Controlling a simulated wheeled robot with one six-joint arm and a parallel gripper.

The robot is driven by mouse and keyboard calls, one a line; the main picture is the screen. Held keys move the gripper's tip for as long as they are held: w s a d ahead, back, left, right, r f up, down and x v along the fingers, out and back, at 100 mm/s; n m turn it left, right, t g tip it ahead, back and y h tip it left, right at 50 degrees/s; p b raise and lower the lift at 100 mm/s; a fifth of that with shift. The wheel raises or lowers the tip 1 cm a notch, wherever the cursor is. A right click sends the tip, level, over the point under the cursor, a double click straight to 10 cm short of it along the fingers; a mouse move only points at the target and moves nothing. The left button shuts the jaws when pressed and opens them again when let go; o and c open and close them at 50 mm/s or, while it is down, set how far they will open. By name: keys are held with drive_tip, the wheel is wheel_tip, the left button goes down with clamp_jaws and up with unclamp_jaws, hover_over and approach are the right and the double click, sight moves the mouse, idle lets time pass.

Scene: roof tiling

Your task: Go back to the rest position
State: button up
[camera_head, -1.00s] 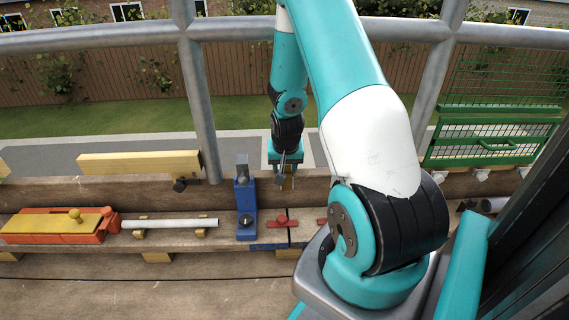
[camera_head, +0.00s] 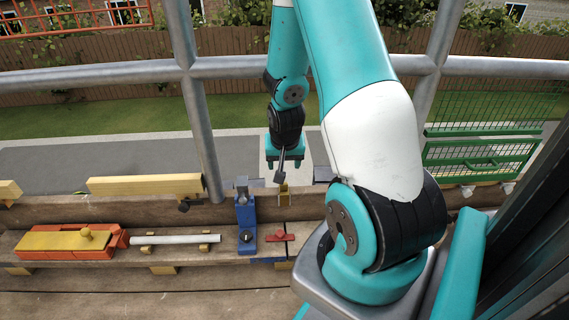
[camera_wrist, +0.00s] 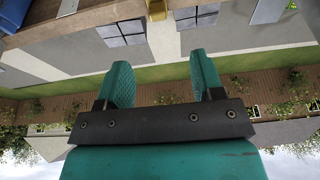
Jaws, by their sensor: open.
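My gripper (camera_head: 285,163) hangs from the teal arm near the middle of the head view, above and beyond the plank ledge. In the wrist view its two teal fingers (camera_wrist: 161,82) stand wide apart with nothing between them. A small yellow piece (camera_head: 283,196) is just below the gripper in the head view, and a yellow piece (camera_wrist: 156,8) also shows at the top of the wrist view. The gripper appears apart from it.
On the ledge lie an orange and yellow box (camera_head: 70,243), a pale rod (camera_head: 175,239) on yellow supports, a blue fixture (camera_head: 246,225) and a red handle (camera_head: 279,237). A yellow beam (camera_head: 145,185) runs behind. Grey railing posts (camera_head: 197,110) and a green mesh gate (camera_head: 480,153) stand close by.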

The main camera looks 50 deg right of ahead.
drive_tip(key=p+v, duration=0.1)
drive_tip(key=v, duration=0.3)
drive_tip(key=shift+a+r+p, duration=0.1)
drive_tip(key=shift+r+p, duration=0.3)
